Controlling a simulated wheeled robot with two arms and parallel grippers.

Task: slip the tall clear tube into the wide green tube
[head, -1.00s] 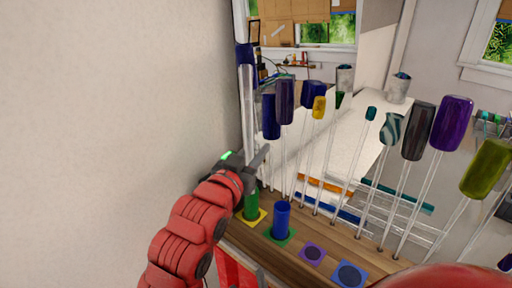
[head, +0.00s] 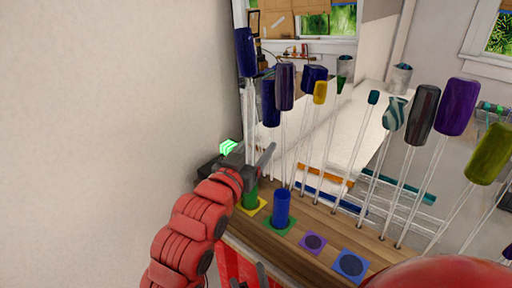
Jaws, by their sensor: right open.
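A tall clear tube (head: 249,110) stands upright at the left of the row, in front of a rod with a dark blue head (head: 244,50). Its lower end is hidden by my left gripper (head: 262,158), which is at the tube. I cannot tell whether the fingers are closed on it. The wide green tube (head: 250,195) stands on a yellow base just below this gripper. Its mouth is partly covered, so I cannot tell whether the clear tube is inside. My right gripper (head: 262,276) seems to show only as dark fingertips at the bottom edge and is open.
A blue tube (head: 282,207) stands on a green base right of the green tube. Purple (head: 314,242) and blue (head: 350,265) bases lie further right. Behind stand several tall rods with coloured heads. A plain wall (head: 110,130) fills the left.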

